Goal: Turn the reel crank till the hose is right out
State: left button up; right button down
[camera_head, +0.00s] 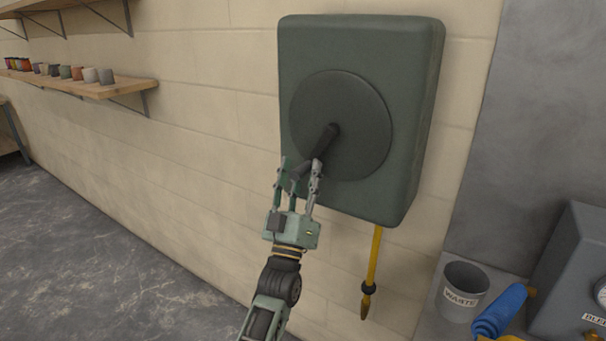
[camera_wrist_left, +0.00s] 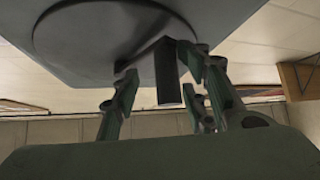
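A dark green hose reel box (camera_head: 415,110) is fixed to the block wall, with a round disc (camera_head: 360,105) on its front. A dark crank arm (camera_head: 326,140) runs from the disc's centre down and left to a handle (camera_wrist_left: 167,75). A short yellow hose (camera_head: 375,255) hangs below the box, ending in a nozzle (camera_head: 366,300) with a black collar. My left gripper (camera_head: 300,165) is at the handle, its fingers on either side. In the left wrist view, my left gripper (camera_wrist_left: 160,72) is open, with a clear gap between the handle and the left finger. My right gripper is out of view.
A waste cup (camera_head: 462,292), a blue roll-shaped thing (camera_head: 500,312) and a grey box with a gauge (camera_head: 575,270) stand at lower right. Wall shelves (camera_head: 110,88) with several small pots are at upper left. The floor (camera_head: 100,260) at left is clear.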

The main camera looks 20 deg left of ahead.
pick_arm(q)
jog(key=v, duration=1.2)
